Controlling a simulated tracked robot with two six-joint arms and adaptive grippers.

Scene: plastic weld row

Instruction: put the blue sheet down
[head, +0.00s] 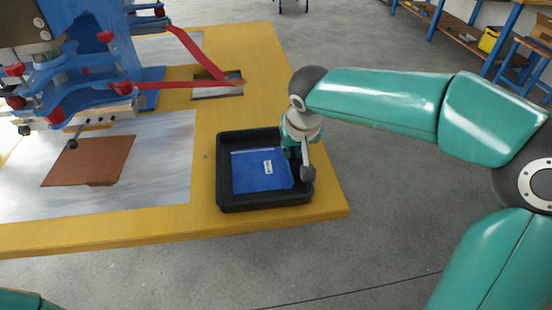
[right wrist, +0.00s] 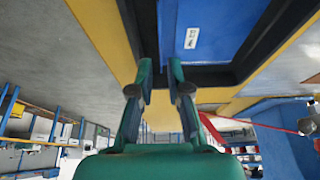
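The blue sheet (head: 252,179) lies in the black tray (head: 262,205), with a small white label on its face. The sheet (right wrist: 225,25) and the tray's dark wall (right wrist: 215,75) also show at the top of the right wrist view. My right gripper (head: 298,163) is at the tray's right side, close to the sheet's right edge. In the right wrist view its two fingers (right wrist: 160,72) stand apart with no sheet visible between them. Whether a fingertip touches the tray or sheet cannot be told. My left gripper is out of view.
The tray stands near the right edge of a yellow table (head: 205,140). A brown sheet (head: 90,162) lies on a grey plate (head: 165,165) to the left. A blue machine (head: 90,60) with red straps (head: 190,84) stands behind. Open floor lies right of the table.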

